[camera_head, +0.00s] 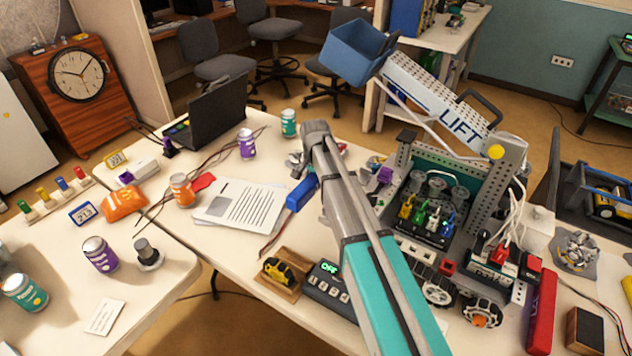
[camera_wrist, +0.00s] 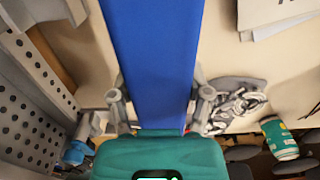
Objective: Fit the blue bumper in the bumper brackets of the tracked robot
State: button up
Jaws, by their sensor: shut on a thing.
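The blue bumper (camera_head: 301,193) is a long, flat-faced bar. In the head view it is held above the table beside my arm's bend. In the wrist view the blue bumper (camera_wrist: 152,60) runs from the top edge down between my fingers. My gripper (camera_wrist: 160,103) is shut on it, one grey finger on each side. In the head view my arm largely hides the gripper. A large wheeled robot marked LIFT (camera_head: 440,215) stands right of my arm. I cannot clearly make out tracks or bumper brackets in either view; my arm covers part of the table.
A small yellow model (camera_head: 279,271) on a wooden stand and a dark box with a green display (camera_head: 328,272) are near the front edge. A red bar (camera_head: 541,312) lies right.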

jog(key=o, duration=0.7)
jog(key=c, duration=0.7)
jog(key=s+d+r+p, duration=0.1)
jog(key=d+r+p, duration=0.2)
jog(key=d, duration=0.7)
jog(key=shift+s+d+r+p, duration=0.25)
jog(key=shift+s+r+p, duration=0.05)
jog(key=shift+s, duration=0.1)
